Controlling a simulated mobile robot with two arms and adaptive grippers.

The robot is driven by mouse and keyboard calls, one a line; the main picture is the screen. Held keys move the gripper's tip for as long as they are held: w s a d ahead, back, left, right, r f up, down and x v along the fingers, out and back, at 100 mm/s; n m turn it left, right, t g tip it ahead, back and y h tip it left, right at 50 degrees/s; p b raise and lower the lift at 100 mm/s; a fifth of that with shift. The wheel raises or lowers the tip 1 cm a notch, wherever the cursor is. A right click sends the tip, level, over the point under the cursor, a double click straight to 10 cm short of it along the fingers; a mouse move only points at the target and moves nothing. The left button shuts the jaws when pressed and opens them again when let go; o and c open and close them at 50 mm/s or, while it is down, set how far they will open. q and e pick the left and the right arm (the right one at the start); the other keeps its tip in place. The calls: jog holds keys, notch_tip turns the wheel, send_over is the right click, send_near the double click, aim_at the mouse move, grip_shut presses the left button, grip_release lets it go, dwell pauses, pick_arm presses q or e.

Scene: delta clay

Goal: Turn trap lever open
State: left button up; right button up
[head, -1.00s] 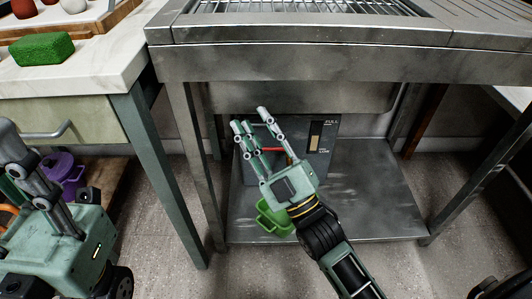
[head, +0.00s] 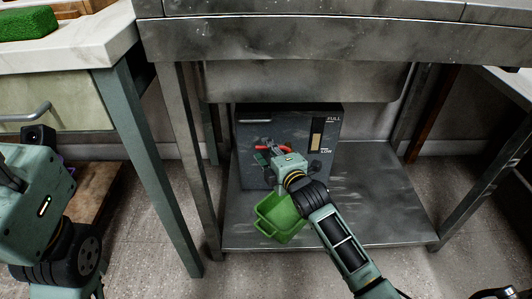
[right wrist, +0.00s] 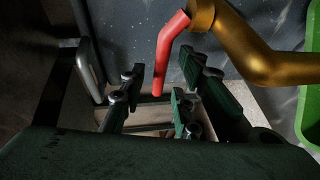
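The dark grey trap box (head: 250,118) stands on the shelf under the sink, with a "FULL" mark and a pale sight strip (head: 317,133) on its front. Its red lever (head: 264,149) shows just past my right gripper (head: 271,157). In the right wrist view, the red lever (right wrist: 170,42) hangs from a brass pipe (right wrist: 262,62). Its lower end lies between the parted fingers of my right gripper (right wrist: 155,92), with gaps on both sides. My left gripper (head: 8,177) is at the left edge, partly hidden; its fingertips are unclear.
A green tub (head: 285,222) stands on the metal shelf (head: 375,190) below my right gripper. Steel table legs frame the opening on both sides. The sink basin (head: 310,80) hangs above the box. The shelf's right side is clear.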

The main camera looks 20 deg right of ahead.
jog(key=shift+b+x, duration=0.3)
jog(key=shift+x, duration=0.6)
grip_shut()
